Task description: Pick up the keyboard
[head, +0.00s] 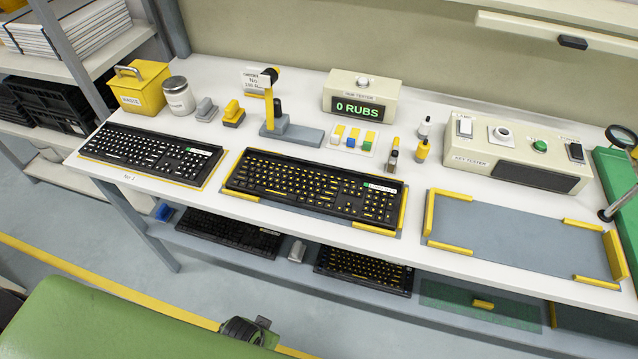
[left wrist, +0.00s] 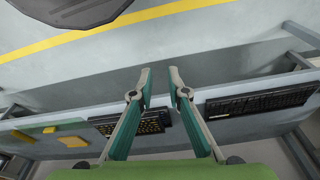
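A black keyboard (head: 150,153) with white legends lies at the left end of the white table. A second black keyboard (head: 312,189) with yellow legends lies on a grey mat with yellow corner pieces in the middle of the table. Two more dark keyboards lie on the lower shelf, one at left (head: 228,233) and one at centre (head: 364,268). The left wrist view shows my left gripper (left wrist: 159,83) open and empty, with a gap between its fingertips, away from the keyboards. My right gripper is in neither view.
An empty grey mat (head: 520,232) with yellow corner pieces is at the right. Behind the keyboards stand a yellow waste bin (head: 140,88), a jar (head: 179,96), a rub tester (head: 361,97) reading "0 RUBS" and a key tester (head: 516,150).

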